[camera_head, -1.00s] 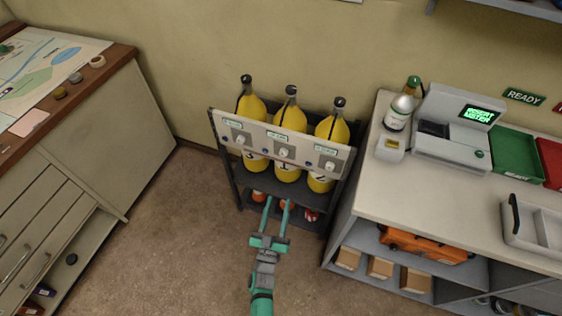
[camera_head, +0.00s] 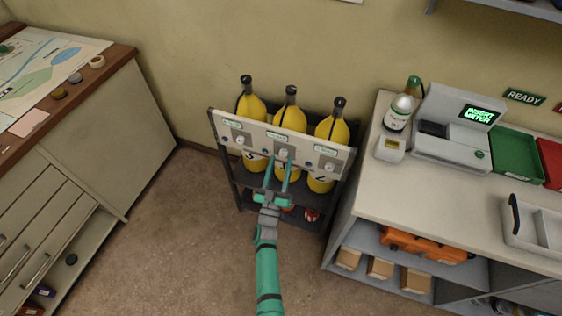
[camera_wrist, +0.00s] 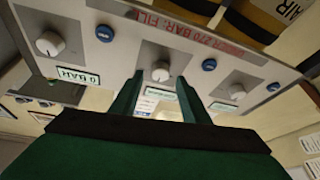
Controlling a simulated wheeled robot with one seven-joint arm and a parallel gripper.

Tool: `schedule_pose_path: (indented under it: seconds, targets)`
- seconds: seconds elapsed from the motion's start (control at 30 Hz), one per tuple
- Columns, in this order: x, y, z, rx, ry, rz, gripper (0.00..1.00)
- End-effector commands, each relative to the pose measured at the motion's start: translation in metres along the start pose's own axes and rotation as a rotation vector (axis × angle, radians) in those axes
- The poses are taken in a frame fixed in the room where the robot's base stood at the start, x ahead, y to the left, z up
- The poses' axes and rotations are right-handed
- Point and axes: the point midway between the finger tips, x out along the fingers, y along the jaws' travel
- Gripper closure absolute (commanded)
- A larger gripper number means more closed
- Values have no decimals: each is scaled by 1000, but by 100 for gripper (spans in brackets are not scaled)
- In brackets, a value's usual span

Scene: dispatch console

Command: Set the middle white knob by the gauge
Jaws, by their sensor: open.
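The middle white knob (camera_wrist: 161,72) sits on a grey plate on the light panel (camera_wrist: 105,18). In the head view the knob (camera_head: 283,154) is on the panel's middle section, just beyond my gripper (camera_head: 282,162). In the wrist view my gripper (camera_wrist: 158,85) is open, with one finger on each side below the knob, and nothing is between the fingers. I cannot tell whether the fingertips touch the panel. A small green-lettered display (camera_wrist: 160,93) shows below the knob, partly between the fingers; its text is unreadable. No dial gauge is clear.
Other white knobs flank it at left (camera_wrist: 49,44) and right (camera_wrist: 236,91), with blue buttons (camera_wrist: 104,33) between. Yellow cylinders (camera_head: 291,117) stand behind the panel in a dark rack. A counter (camera_head: 440,190) stands at right, a drawer cabinet (camera_head: 80,160) at left.

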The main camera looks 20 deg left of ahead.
Motion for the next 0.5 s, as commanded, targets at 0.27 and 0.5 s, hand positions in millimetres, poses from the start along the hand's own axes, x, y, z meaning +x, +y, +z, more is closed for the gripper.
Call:
schedule_pose_path:
  seconds: [0.27,0.5]
  targets:
    - [15,0,0,0,-1,-1,58]
    - [14,0,0,0,-1,-1,63]
